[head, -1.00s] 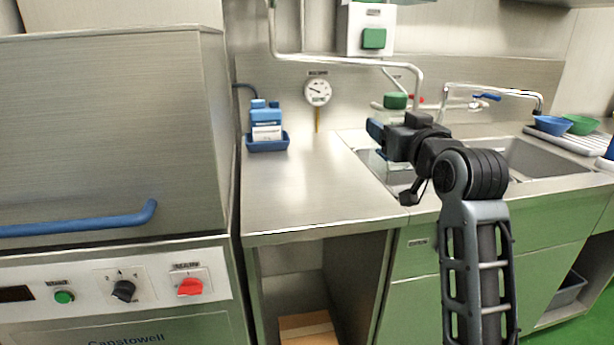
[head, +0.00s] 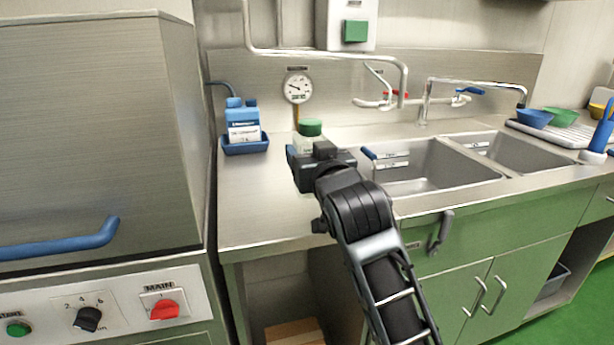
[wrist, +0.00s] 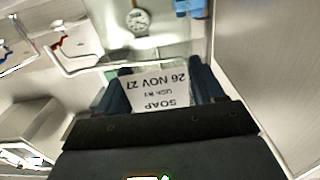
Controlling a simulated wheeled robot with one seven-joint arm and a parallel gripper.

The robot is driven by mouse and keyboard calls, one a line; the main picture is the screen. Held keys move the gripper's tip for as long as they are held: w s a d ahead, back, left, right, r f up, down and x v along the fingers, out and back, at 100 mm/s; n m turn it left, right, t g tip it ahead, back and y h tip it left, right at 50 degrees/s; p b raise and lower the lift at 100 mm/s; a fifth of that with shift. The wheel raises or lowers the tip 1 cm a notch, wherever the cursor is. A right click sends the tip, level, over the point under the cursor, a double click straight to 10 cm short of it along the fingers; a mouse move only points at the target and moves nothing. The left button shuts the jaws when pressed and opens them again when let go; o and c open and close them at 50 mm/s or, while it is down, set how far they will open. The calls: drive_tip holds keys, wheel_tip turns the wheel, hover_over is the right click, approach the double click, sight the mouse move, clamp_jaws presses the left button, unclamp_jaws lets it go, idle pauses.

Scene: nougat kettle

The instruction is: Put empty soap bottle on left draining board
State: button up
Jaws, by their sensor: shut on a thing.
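The soap bottle (head: 311,129) has a green cap and a pale, clear body. Its white label reading SOAP and 26 NOV 27 shows upside down in the wrist view (wrist: 158,90). My gripper (wrist: 157,84) is shut on the bottle, one dark finger on each side of the label. In the head view my gripper hides most of the bottle's body. The left draining board (head: 255,195) is the flat steel top between the dishwasher and the sink. The bottle appears over its right part; whether its base touches the steel is hidden.
A blue tray (head: 246,147) with a blue-and-white carton (head: 242,125) stands at the board's back left. A dial gauge (head: 298,87) hangs on the wall behind. The sink (head: 430,165) lies right, with taps above. The dishwasher (head: 95,130) borders the left. The board's front left is clear.

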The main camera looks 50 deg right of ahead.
drive_tip(key=shift+w+a+f, duration=0.2)
drive_tip(key=shift+a, duration=0.05)
drive_tip(key=shift+f, duration=1.95)
drive_tip(key=shift+f+b, duration=0.2)
drive_tip(key=shift+b, duration=0.2)
drive_tip(key=o, duration=1)
drive_tip(key=shift+r, duration=0.15)
drive_tip(key=b+v, duration=0.1)
drive_tip(key=v, duration=1.1)
